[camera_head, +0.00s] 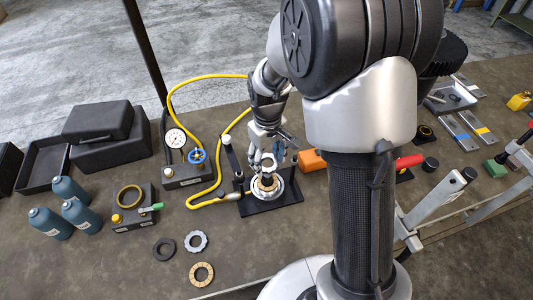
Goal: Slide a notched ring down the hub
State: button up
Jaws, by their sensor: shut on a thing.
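The hub (268,185) stands upright on a round silver base on a black plate (286,200), near the middle of the table. Its brass-coloured upper part shows just under my gripper (266,168). My gripper points down over the hub and is shut on a small ring-like thing, seen at the hub's top. The fingers partly hide it, and I cannot tell whether it is around the hub or just above it. A silver notched ring (196,241), a dark ring (164,249) and a tan notched ring (201,274) lie flat on the table to the left.
A yellow hose (201,201) runs left of the hub to a pump with a gauge (175,138). Teal bottles (75,210) and black cases (102,130) stand at the left. An orange block (311,160) lies right of the hub. My arm hides part of the table.

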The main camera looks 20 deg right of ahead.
jog(key=shift+w+f+b, duration=0.15)
jog(key=shift+f+b, duration=2.7)
jog(key=shift+f, duration=1.2)
jog(key=o, duration=1.3)
jog(key=shift+o, duration=0.2)
jog(key=shift+r, duration=0.1)
notch_tip(320, 180, up, 19)
jog(key=p, duration=0.6)
